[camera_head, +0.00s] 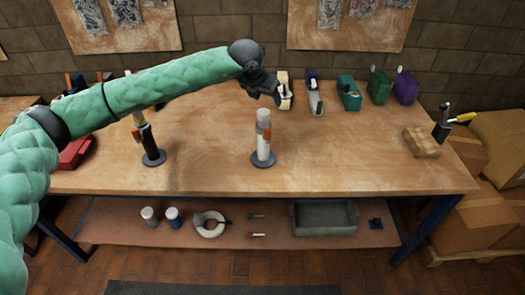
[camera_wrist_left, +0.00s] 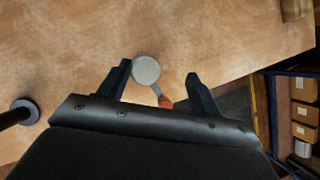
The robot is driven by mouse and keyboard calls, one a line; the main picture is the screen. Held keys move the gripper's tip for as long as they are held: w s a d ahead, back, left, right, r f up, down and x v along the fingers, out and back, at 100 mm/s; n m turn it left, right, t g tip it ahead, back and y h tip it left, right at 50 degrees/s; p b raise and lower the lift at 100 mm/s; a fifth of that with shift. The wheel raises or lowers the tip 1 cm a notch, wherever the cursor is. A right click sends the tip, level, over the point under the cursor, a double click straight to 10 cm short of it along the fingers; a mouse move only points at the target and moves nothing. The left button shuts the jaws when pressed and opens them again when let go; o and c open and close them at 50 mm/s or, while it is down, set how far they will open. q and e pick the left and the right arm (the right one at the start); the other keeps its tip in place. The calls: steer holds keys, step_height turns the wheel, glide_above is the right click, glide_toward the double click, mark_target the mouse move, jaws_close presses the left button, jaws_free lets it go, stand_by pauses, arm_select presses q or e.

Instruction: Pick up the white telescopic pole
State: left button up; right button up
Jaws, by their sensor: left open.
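The white telescopic pole (camera_head: 264,145) stands upright on a dark round base (camera_head: 263,160) near the middle of the workbench. It has an orange-red clamp on its side. My left gripper (camera_head: 262,92) is above the pole's top in the head view, apart from it. In the left wrist view the pole's round pale top (camera_wrist_left: 146,70) shows from above, between the open fingers of my left gripper (camera_wrist_left: 158,72), nearer the left finger. The orange clamp (camera_wrist_left: 165,102) shows just below it. The gripper is empty. My right gripper is not in view.
A black pole (camera_head: 149,140) stands on its own base to the left. Tape dispensers (camera_head: 348,94) and coloured boxes line the bench's back. A wooden block (camera_head: 421,142) holds tools at right. A grey tray (camera_head: 324,218) sits on the lower shelf. The bench right of the pole is clear.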

mark_target(263, 112)
arm_select(q)
steer(key=shift+a+f+n+g+y+p, duration=0.2)
steer(key=shift+a+f+n+y+p, duration=0.25)
steer(key=shift+f, duration=0.4)
steer(key=shift+a+f+n+g+y+p, duration=0.2)
steer(key=shift+a+f+n+y, duration=0.25)
steer(key=shift+f, duration=0.4)
steer(key=p+x, duration=0.1)
steer(key=x, duration=0.1)
steer(key=p+x, duration=0.1)
steer(key=p, duration=0.1)
steer(key=shift+d+f, duration=0.3)
steer(key=shift+f, duration=0.05)
steer(key=shift+w+f+p, duration=0.25)
steer(key=shift+f+p, duration=0.1)
steer(key=shift+f, duration=0.35)
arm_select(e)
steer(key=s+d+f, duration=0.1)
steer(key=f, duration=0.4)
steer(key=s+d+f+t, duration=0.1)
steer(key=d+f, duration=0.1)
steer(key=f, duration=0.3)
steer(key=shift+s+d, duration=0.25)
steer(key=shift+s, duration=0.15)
arm_select(q)
steer(key=shift+c, duration=0.2)
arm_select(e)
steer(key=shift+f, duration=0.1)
